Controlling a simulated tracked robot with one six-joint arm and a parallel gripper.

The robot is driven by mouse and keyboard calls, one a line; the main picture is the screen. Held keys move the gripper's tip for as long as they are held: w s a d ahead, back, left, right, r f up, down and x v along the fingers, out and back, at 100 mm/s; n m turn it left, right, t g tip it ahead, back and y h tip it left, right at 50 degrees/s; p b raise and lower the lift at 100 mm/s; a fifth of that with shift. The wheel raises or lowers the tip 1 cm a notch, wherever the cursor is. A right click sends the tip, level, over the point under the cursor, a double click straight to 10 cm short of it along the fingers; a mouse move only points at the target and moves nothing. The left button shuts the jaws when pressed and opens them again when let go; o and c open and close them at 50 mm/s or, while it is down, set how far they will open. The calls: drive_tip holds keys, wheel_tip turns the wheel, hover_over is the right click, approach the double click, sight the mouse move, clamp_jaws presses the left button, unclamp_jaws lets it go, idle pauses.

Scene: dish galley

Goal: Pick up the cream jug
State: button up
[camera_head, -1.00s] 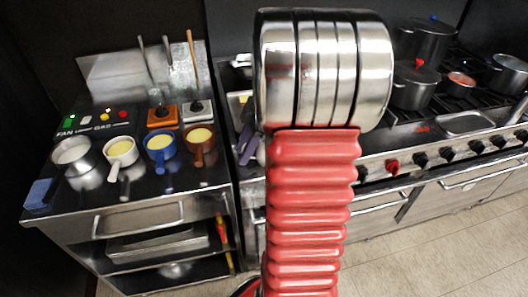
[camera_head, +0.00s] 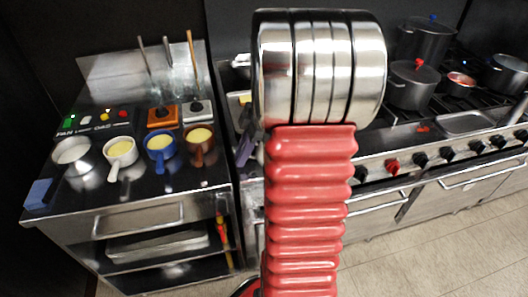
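The cream jug (camera_head: 121,153) is a small off-white vessel with a pale yellow filling. It stands upright on the steel counter at the left, with its handle pointing down toward the counter's front. It is second from the left in a row, between a steel bowl-like vessel (camera_head: 72,152) and a blue jug (camera_head: 160,148). A brown jug (camera_head: 199,143) stands at the right end. My red ribbed arm with its steel discs fills the middle of the view, well to the right of the cream jug. My gripper does not show, so its state is hidden.
Behind the jugs stand an orange box (camera_head: 161,117) and a grey box (camera_head: 196,110). A blue block (camera_head: 38,193) lies near the counter's front left corner. A stove with dark pots (camera_head: 413,86) is at the right. Bare counter lies in front of the jugs.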

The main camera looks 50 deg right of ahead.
clamp_jaws()
drive_tip(key=shift+r, duration=0.3)
idle(0.5)
wheel_tip(320, 180, up, 10)
drive_tip(key=shift+f, duration=0.25)
idle(0.8)
drive_tip(key=shift+s, duration=0.1)
idle(0.6)
